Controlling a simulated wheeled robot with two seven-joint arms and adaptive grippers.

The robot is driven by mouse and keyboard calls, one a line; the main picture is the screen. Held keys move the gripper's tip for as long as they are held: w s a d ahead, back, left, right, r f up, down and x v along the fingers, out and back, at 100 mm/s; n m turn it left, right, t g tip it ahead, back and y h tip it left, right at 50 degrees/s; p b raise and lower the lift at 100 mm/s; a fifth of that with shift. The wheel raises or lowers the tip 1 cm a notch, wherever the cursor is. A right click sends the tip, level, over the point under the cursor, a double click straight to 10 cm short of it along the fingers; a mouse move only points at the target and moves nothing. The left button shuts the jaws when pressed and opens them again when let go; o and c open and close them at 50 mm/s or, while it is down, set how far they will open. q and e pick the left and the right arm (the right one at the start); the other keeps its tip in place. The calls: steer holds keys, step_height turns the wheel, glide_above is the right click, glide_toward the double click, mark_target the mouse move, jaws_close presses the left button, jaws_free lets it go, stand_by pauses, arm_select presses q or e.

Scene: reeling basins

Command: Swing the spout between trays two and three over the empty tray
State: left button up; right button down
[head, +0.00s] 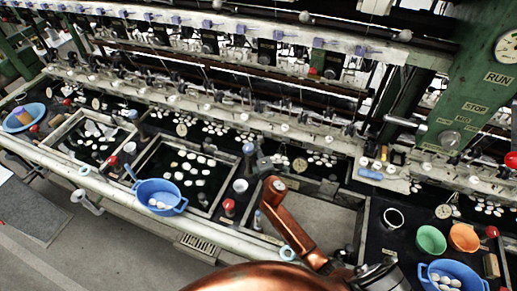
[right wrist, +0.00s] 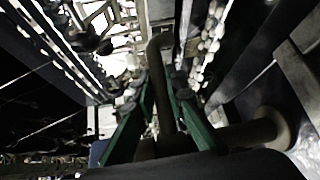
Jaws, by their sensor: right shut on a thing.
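My right gripper (head: 264,167) is at the far end of my copper-coloured arm, over the strip between trays two and three. In the right wrist view its green-sided fingers (right wrist: 165,97) are shut on the spout (right wrist: 161,60), a dark pipe with a bent end. In the head view my gripper and arm largely cover the spout, so its exact direction is hard to tell. Tray two (head: 222,191), left of the gripper, holds pale cocoons in dark water. The empty tray (head: 328,213), to the right, has a bare grey-brown floor, partly behind my arm. My left gripper is not in view.
A blue basin (head: 160,190) with cocoons sits at tray two's front edge. Green (head: 431,239) and orange bowls (head: 464,237) and another blue basin (head: 447,274) are at the right. Machinery runs along the back.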

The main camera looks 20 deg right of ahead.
steer(key=c, duration=1.9)
jaws_free()
steer(key=shift+c, duration=0.2)
steer(key=s+a+r, duration=0.1)
steer(key=s, duration=1)
steer(key=shift+s+a+r, duration=0.2)
steer(key=shift+s+r, duration=0.1)
steer(key=shift+s, duration=0.1)
